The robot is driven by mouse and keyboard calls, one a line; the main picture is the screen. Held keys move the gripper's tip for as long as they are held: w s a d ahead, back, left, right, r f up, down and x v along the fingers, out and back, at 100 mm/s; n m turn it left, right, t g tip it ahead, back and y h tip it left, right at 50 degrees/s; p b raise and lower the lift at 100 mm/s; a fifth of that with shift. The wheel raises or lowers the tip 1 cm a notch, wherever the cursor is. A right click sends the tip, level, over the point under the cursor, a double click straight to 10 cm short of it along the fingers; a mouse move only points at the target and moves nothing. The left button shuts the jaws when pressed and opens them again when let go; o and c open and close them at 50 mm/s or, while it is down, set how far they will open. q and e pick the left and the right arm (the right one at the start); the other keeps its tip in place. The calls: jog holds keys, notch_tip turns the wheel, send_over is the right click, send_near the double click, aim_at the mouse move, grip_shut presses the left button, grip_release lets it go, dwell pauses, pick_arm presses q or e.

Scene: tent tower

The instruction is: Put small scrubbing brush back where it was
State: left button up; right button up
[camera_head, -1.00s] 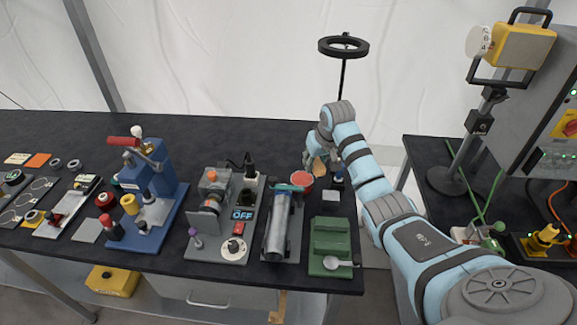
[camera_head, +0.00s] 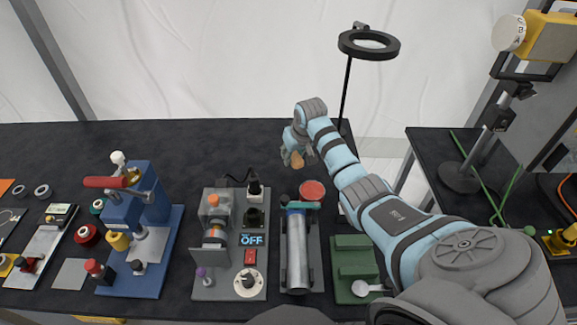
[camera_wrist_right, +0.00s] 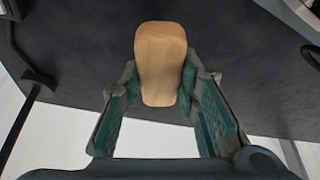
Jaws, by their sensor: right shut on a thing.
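The small scrubbing brush (camera_wrist_right: 160,62) shows in the right wrist view as a rounded tan wooden body between the two fingers; its bristles are hidden. My right gripper (camera_wrist_right: 158,88) is shut on it. In the head view the brush (camera_head: 297,160) hangs at the tip of my right gripper (camera_head: 292,154), above the back of the black table, behind the red round dish (camera_head: 312,190). Whether it touches the table cannot be told. My left gripper is not in view.
A ring lamp (camera_head: 369,45) on a thin pole stands just right of my gripper. The silver cylinder fixture (camera_head: 297,252), the grey motor panel (camera_head: 237,268) and the green block (camera_head: 356,256) stand in front. The table's back left is clear.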

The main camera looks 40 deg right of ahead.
aim_at(292, 174)
jog(key=f, duration=0.2)
jog(key=s+f, duration=0.1)
jog(key=f, duration=0.1)
jog(key=shift+a+b, duration=0.3)
jog(key=shift+b, duration=0.1)
jog(key=shift+w+f, duration=0.15)
jog(key=shift+f, duration=0.1)
jog(key=shift+w+f, duration=0.1)
jog(key=shift+w, duration=0.1)
jog(key=o, duration=1.1)
jog(key=shift+w, duration=0.1)
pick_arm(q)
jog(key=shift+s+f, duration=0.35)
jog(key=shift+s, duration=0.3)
pick_arm(e)
jog(key=shift+s+r, duration=0.2)
jog(key=shift+s, duration=0.1)
jog(key=shift+r+p, duration=0.3)
jog(key=shift+r, duration=0.05)
pick_arm(q)
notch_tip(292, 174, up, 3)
jog(key=p, duration=0.2)
jog(key=shift+p, duration=0.3)
pick_arm(e)
jog(key=v, duration=1.1)
jog(key=shift+s, duration=0.15)
